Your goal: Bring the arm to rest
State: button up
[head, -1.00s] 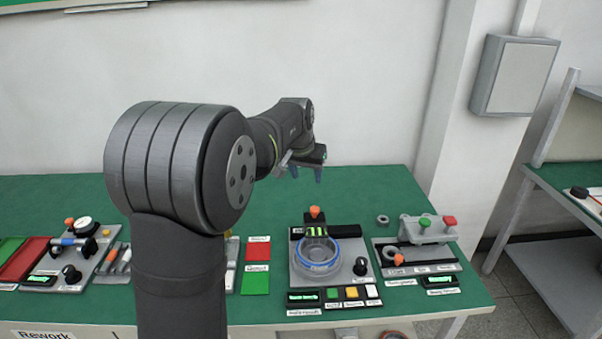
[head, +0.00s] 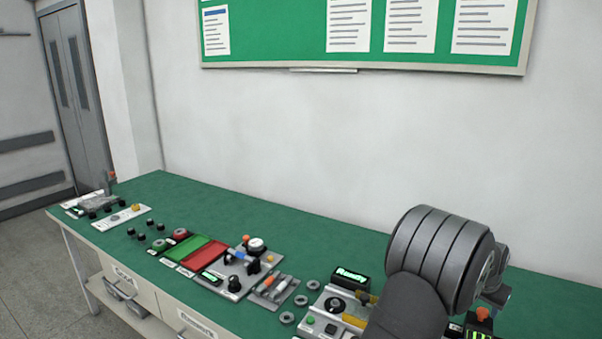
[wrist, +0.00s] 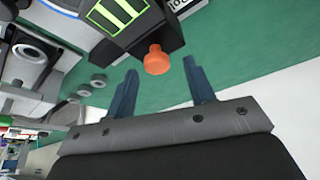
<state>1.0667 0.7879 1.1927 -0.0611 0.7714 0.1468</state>
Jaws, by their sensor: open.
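My gripper (wrist: 158,95) shows in the wrist view with its two blue fingers spread apart and nothing between them. An orange knob (wrist: 157,60) on a dark fixture shows beyond the fingers, apart from them. In the head view my arm stands at the lower right and its upper links hide part of the bench; the gripper itself is hidden or out of frame there.
The green bench (head: 300,231) carries red and green trays (head: 203,252), a fixture with a black knob (head: 236,280) and a station with a lit display (head: 350,278). A green notice board (head: 305,33) hangs on the wall. The bench's back strip is clear.

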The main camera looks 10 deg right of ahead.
jog(key=shift+x, duration=0.85)
jog(key=shift+s+d, duration=0.15)
jog(key=shift+d, duration=0.05)
jog(key=shift+o, duration=0.4)
jog(key=shift+r, duration=0.1)
dwell(2.2)
